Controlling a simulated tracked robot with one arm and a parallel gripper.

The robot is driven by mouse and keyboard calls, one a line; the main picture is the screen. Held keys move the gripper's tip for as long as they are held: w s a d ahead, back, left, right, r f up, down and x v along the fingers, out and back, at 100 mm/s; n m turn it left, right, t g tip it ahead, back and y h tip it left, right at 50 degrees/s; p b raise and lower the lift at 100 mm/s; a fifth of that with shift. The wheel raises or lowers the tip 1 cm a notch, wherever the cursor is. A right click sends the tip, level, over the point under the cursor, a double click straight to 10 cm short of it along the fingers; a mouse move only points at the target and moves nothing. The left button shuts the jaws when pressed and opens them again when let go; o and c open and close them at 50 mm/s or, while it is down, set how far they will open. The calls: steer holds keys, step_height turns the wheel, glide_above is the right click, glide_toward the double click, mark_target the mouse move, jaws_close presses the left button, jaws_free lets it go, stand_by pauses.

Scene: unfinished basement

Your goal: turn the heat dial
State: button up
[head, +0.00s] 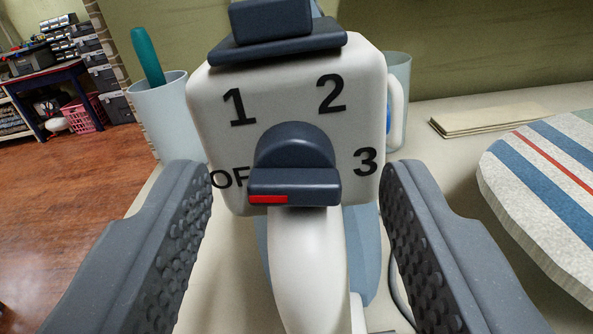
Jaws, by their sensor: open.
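The heat dial (294,165) is a dark blue knob with a raised grip bar and a red mark at the bar's left end. It sits on the white face of an appliance (350,100) printed OFF, 1, 2 and 3. The red mark is at the left, beside the OFF label, whose last letter is partly covered by the dial. My gripper (297,190) is open, one finger on each side of the dial in the picture. Nothing is between the fingers that they visibly touch. A white curved part (310,260) of the appliance extends below the dial.
A pale cup (165,115) with a teal handle stands behind left, and another mug (398,75) behind right. A striped ironing board (550,180) lies at the right, near a folded cloth or paper stack (490,118). A workbench (45,85) and pink basket (83,115) stand far left.

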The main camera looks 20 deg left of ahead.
steer(key=c, duration=1)
steer(key=m+b, duration=0.3)
steer(key=shift+f, duration=0.25)
steer(key=shift+w+d+r+m+b, duration=0.1)
steer(key=shift+r+m+b, duration=0.15)
steer(key=shift+m+b, duration=0.55)
steer(key=o, duration=1)
